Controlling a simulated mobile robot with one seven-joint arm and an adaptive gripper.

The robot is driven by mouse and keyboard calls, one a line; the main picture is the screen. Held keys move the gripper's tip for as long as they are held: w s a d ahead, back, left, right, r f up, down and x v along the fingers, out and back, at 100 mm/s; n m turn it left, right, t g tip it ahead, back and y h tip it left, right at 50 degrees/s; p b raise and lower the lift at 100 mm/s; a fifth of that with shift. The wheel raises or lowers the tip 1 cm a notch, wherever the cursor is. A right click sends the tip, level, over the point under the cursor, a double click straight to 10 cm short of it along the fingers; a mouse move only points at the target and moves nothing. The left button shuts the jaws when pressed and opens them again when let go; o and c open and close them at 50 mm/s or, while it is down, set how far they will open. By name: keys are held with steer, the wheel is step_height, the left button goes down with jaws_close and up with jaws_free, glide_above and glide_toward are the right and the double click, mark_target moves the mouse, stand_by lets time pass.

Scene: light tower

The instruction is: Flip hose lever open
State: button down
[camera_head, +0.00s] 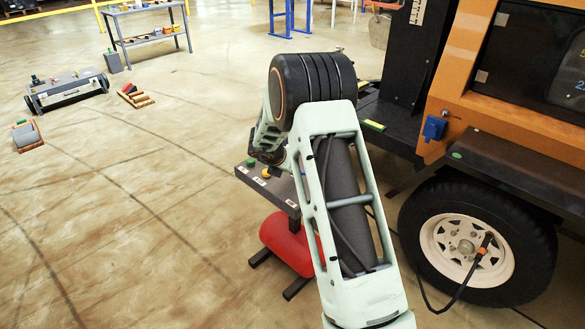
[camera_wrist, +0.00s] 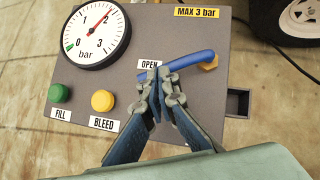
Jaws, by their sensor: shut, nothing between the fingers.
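The blue hose lever (camera_wrist: 190,61) lies across the grey panel (camera_wrist: 215,110) in the wrist view. Its right end is by a brass fitting (camera_wrist: 208,63), and its left end lies just below the OPEN label (camera_wrist: 150,64). My gripper (camera_wrist: 159,74) is shut and empty, with its fingertips over the lever's left part, partly hiding it. I cannot tell whether they touch it. In the head view, the panel (camera_head: 283,192) stands above a red tank (camera_head: 288,243); my arm hides the lever and most of my gripper there.
The panel has a pressure gauge (camera_wrist: 92,33), a green FILL button (camera_wrist: 60,93) and a yellow BLEED button (camera_wrist: 103,100). An orange vehicle (camera_head: 480,110) with a wheel (camera_head: 466,247) stands close on the right.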

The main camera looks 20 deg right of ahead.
steer(key=shift+w+r+m+p, duration=0.15)
steer(key=shift+w+m+p, duration=0.2)
steer(key=shift+m+p, duration=0.05)
steer(key=shift+w+d+m+g+h, duration=0.25)
steer(key=shift+w+m+g+h, duration=0.05)
steer(key=shift+m+g+h, duration=0.1)
steer(key=shift+w+d+f+p, duration=0.2)
steer(key=shift+w+d+p, duration=0.25)
steer(key=shift+w, duration=0.25)
steer(key=shift+a, duration=0.1)
